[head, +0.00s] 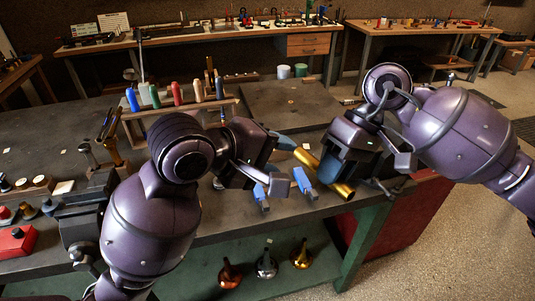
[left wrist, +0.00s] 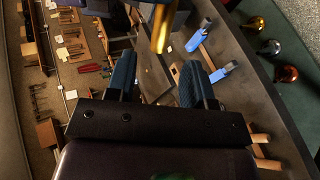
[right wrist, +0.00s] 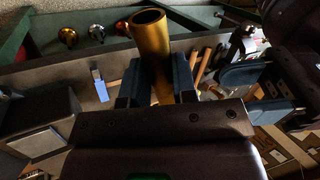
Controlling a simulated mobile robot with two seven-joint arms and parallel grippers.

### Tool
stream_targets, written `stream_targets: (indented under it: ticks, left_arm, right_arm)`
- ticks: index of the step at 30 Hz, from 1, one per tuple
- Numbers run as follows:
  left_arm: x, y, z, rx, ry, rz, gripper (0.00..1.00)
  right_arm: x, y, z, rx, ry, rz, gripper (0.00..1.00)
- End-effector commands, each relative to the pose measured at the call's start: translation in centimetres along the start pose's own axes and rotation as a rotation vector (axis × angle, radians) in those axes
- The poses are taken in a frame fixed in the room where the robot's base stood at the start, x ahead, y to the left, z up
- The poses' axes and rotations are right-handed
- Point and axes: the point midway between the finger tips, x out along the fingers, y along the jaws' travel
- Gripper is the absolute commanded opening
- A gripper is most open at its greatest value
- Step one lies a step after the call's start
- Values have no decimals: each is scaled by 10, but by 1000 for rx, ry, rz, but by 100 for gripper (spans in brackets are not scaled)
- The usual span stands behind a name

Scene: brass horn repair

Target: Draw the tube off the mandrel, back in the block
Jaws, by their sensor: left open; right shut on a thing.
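A brass tube (head: 343,190) slants through my right gripper (head: 327,163), which is shut on it above the bench. In the right wrist view the tube (right wrist: 152,45) stands between the fingers, its open hollow end toward the camera. In the left wrist view an end of the tube (left wrist: 161,32) shows beyond my left gripper (left wrist: 160,80). The left gripper is open and empty, its blue fingers apart and close to the tube. In the head view the left gripper (head: 283,143) is partly hidden by its own wrist. I cannot make out the mandrel or block clearly.
Two blue pieces with grey ends (head: 262,194) (head: 306,187) stand near the bench's front edge. Bells (head: 266,264) lie on the green lower shelf. The back of the dark bench (head: 290,102) is mostly clear.

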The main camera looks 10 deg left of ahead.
Motion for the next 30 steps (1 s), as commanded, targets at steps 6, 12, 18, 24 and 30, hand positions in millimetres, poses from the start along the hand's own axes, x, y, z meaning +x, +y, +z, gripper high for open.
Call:
stream_targets:
  ticks: [6,12,18,24,30]
  left_arm:
    - [35,0,0,-1,0,-1,48]
    - [67,0,0,0,1,-1,48]
    - [90,0,0,0,0,1,48]
    - [101,0,0,1,1,1,48]
    - [102,0,0,1,1,2,48]
  right_arm:
    - [0,0,0,0,0,0,0]
    - [0,0,0,0,0,0,0]
    - [0,0,0,0,0,0,0]
    - [0,0,0,0,0,0,0]
    - [0,0,0,0,0,0,0]
